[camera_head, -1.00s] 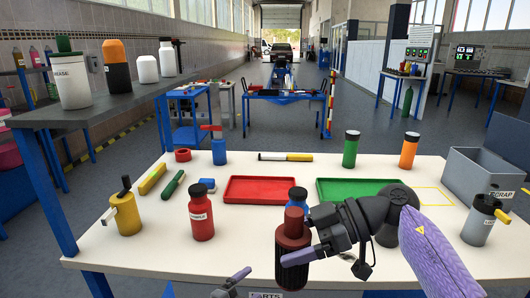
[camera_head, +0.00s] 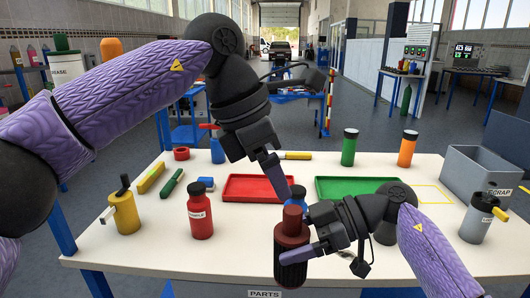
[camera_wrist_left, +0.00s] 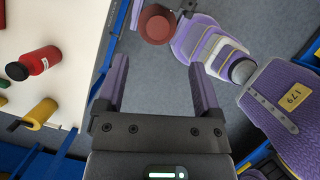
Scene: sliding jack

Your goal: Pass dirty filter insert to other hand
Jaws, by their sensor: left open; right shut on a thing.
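The dirty filter insert (camera_head: 291,238) is a dark red cylinder with a narrower red top and a ribbed black lower body. My right gripper (camera_head: 297,256) is shut on it from the right and holds it about upright at the table's front edge. My left gripper (camera_head: 276,176) is above the insert, pointing down, its fingertips close to the insert's top. In the left wrist view the left fingers (camera_wrist_left: 160,68) are wide apart with nothing between them. The insert's round red top (camera_wrist_left: 155,24) shows just beyond them, beside my purple right gripper.
The white table (camera_head: 130,262) holds a red tray (camera_head: 258,196), a green tray (camera_head: 340,197), a red bottle (camera_head: 200,212) and a yellow can (camera_head: 124,213). A grey scrap bin (camera_head: 480,172) stands at the right.

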